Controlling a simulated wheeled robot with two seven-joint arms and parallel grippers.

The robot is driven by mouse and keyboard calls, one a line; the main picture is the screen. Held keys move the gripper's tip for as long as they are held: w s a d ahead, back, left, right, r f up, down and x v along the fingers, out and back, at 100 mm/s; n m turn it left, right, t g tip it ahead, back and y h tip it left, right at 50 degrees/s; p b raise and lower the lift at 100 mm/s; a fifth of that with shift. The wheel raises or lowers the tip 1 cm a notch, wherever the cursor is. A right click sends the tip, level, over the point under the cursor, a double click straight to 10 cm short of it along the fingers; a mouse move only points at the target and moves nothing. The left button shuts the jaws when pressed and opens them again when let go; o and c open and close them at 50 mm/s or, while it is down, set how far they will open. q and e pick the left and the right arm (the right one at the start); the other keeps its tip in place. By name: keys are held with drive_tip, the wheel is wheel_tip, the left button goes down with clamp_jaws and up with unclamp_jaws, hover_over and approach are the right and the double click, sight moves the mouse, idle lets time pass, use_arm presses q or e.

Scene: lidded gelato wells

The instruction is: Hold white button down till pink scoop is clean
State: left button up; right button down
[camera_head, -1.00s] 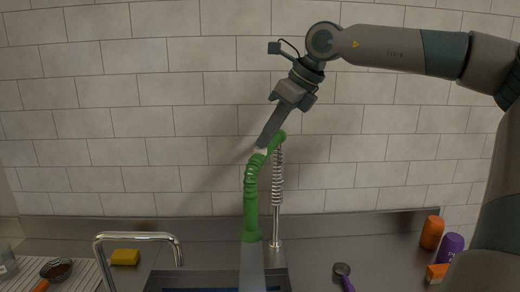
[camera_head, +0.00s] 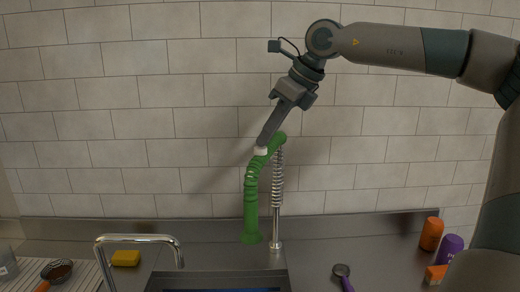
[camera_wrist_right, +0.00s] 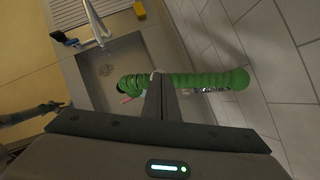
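The green sprayer (camera_head: 251,200) hangs from a coiled spring hose over the sink, its bell-shaped mouth pointing down. The white button (camera_head: 261,151) sits near its upper bend. My right gripper (camera_head: 264,143) is shut and empty, its fingertips at the button; whether they touch it, I cannot tell. No water stream shows below the mouth. In the right wrist view, a small pink piece (camera_wrist_right: 126,99), likely part of the pink scoop, shows beside the sprayer over the sink. A dark arm, probably my left, enters there from the left; its gripper (camera_wrist_right: 50,106) is too small to read.
A chrome faucet (camera_head: 137,239) stands left of the sprayer, near a yellow sponge (camera_head: 125,258). A purple-handled scoop (camera_head: 343,272) lies on the right counter, with orange (camera_head: 432,233) and purple (camera_head: 451,246) containers beyond. An orange-handled scoop (camera_head: 57,271) lies at left.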

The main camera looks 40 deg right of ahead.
wheel_tip(320, 180, up, 6)
drive_tip(key=p, duration=0.3)
drive_tip(key=shift+p, duration=0.35)
drive_tip(key=b+v, duration=0.3)
drive_tip(key=v, duration=1.4)
drive_tip(key=shift+s+b, duration=0.2)
drive_tip(key=shift+b, duration=0.1)
drive_tip(key=shift+r, duration=0.15)
